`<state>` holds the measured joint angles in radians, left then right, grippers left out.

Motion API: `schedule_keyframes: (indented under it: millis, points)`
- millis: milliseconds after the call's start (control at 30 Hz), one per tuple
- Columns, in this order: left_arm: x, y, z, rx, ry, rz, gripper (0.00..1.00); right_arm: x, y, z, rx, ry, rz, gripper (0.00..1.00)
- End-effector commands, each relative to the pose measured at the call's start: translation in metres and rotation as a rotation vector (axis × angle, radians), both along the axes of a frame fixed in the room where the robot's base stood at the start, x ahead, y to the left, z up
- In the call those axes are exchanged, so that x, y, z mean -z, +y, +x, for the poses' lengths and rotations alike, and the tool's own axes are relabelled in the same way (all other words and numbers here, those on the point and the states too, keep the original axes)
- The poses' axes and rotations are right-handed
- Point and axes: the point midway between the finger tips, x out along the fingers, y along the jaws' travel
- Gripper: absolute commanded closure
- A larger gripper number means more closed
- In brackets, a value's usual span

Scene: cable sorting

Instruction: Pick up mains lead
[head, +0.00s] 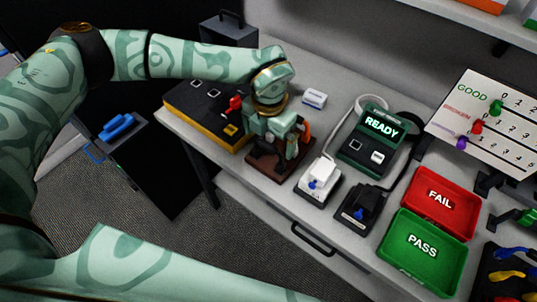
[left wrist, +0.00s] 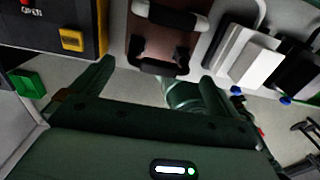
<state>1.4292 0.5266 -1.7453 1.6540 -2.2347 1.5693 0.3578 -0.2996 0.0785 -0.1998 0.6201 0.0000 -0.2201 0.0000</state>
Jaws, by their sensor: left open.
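My left gripper (head: 273,152) is over a brown board (head: 262,172) on the bench, pointing down, with its fingers apart. In the left wrist view its two fingers (left wrist: 155,76) stand apart near the front edge of the brown board (left wrist: 178,46). A black handle-like piece (left wrist: 160,68) lies between the fingertips, and a white-and-black piece (left wrist: 166,14) lies farther back on the board. An orange curved piece (head: 305,133) shows beside the gripper. I cannot tell which piece is the mains lead; the gripper partly hides the board. My right gripper is not in view.
Left of the board is a black-and-yellow box (head: 190,118). To the right are a white block (head: 318,182), a black block (head: 361,208), a green READY tester (head: 373,140), a red FAIL tray (head: 468,212) and a green PASS tray (head: 405,270). Coloured leads (head: 512,274) lie bottom right.

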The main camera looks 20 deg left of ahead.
Motion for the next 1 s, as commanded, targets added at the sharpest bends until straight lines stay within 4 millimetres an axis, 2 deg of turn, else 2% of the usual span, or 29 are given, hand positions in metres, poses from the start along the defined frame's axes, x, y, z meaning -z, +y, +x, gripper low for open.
schedule_keyframes:
  millis: [233,500,700,733,833,867,1000]
  points:
    - [0.019,0.000,-0.001,0.000,0.001,-0.001,0.00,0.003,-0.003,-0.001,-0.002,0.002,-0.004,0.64]
    - [0.059,0.001,0.000,0.000,0.002,-0.002,0.00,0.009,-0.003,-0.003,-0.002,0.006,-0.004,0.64]
    - [0.059,0.001,0.000,0.001,0.000,-0.002,0.00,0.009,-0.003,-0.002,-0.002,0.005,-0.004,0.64]
    - [0.059,0.001,0.000,0.001,0.000,-0.002,0.06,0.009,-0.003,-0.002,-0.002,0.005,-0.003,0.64]
    - [0.059,0.001,0.000,0.001,0.000,-0.002,0.33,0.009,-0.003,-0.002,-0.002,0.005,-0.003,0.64]
    - [0.059,0.001,0.000,0.001,0.000,-0.002,0.37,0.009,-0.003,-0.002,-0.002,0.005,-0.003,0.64]
    - [0.059,0.001,0.000,0.001,-0.001,-0.003,0.37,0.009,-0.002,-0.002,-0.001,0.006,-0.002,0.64]
